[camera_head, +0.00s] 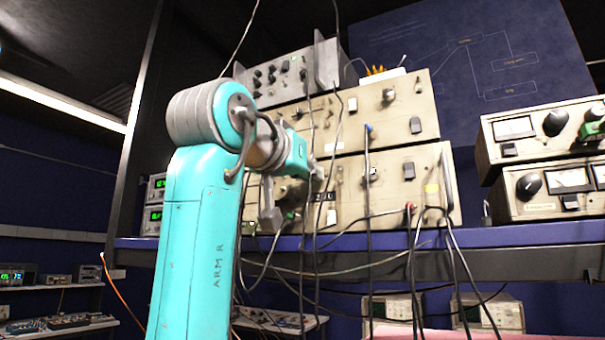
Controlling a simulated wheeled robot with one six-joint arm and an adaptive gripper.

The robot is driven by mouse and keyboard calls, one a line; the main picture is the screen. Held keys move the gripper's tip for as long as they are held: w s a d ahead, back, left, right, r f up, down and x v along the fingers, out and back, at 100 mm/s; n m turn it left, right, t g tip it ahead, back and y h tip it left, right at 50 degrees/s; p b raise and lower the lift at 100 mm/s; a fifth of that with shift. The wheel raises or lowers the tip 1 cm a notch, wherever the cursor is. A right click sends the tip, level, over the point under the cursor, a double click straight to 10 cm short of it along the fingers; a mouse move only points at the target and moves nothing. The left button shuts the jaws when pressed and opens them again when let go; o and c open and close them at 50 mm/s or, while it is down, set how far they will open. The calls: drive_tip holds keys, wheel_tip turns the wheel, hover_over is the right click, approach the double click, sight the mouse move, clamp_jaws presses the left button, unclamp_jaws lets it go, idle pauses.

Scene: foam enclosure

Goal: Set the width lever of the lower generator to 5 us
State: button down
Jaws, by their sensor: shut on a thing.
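The lower generator (337,190) is a beige panel with knobs, levers and plugged cables, standing on the blue shelf under a similar upper generator (350,115). My teal arm crosses in front of its left part. My gripper (316,172), small and grey beyond the teal wrist, is at the lower generator's upper left area. It is shut on a small part there, apparently the width lever. The lever and the fingertips are largely hidden, so the lever's setting and scale marks cannot be read.
Dark cables hang before both generators, and several leads run from the lower one's front. Two meter units (546,190) are stacked at the right. The blue shelf edge (500,234) runs below. A grey module (280,78) sits on top.

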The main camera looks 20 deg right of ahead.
drive_tip(key=c, duration=1.3)
unclamp_jaws()
drive_tip(key=shift+o, duration=0.2)
drive_tip(key=shift+a, duration=0.15)
drive_tip(key=v, duration=1.1)
drive_tip(key=shift+s+a, duration=0.25)
drive_tip(key=shift+s, duration=0.05)
